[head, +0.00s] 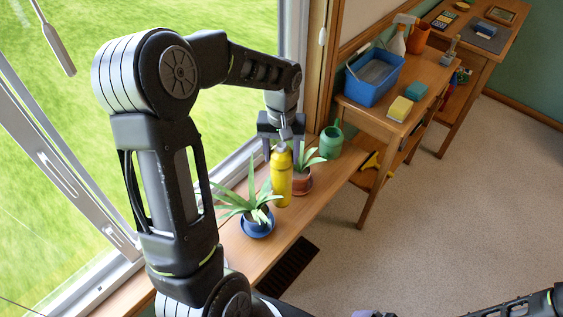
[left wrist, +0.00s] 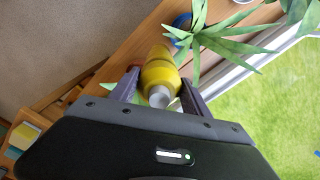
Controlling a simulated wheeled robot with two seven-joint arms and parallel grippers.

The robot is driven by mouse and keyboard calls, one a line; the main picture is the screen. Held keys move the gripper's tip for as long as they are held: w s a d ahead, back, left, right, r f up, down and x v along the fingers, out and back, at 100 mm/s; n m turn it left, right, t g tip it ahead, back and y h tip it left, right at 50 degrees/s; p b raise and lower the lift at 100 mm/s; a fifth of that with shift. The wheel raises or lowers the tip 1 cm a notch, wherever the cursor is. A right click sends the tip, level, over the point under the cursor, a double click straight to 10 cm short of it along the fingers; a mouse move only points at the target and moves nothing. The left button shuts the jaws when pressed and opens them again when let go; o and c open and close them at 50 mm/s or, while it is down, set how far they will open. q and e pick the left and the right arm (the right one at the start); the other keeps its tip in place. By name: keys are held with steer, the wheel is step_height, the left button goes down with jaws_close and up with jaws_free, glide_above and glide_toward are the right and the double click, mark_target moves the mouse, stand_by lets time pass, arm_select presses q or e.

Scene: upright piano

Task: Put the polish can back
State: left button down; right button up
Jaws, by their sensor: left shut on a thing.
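The polish can (head: 281,185) is a yellow can with a pale top, upright or nearly so. My left gripper (head: 281,158) is shut on it near its top, with one finger on each side. The can also shows between the fingers in the left wrist view (left wrist: 160,72). It is over the wooden window sill (head: 245,250), between two potted plants. I cannot tell whether its base touches the sill. Part of my right arm shows at the lower right of the head view, but its gripper cannot be made out.
A plant in a blue pot (head: 257,226) stands nearer on the sill. A plant in a terracotta pot (head: 303,181) is just behind the can, and a green watering can (head: 331,142) is beyond. A wooden side table holds a blue bin (head: 375,78), sponges (head: 401,107) and a spray bottle (head: 398,41).

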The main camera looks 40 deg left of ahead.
arm_select(q)
steer(key=shift+f, duration=1.85)
steer(key=shift+f, duration=0.2)
steer(key=c, duration=0.5)
jaws_free()
steer(key=shift+r, duration=0.2)
step_height(320, 180, up, 12)
steer(key=shift+r, duration=0.1)
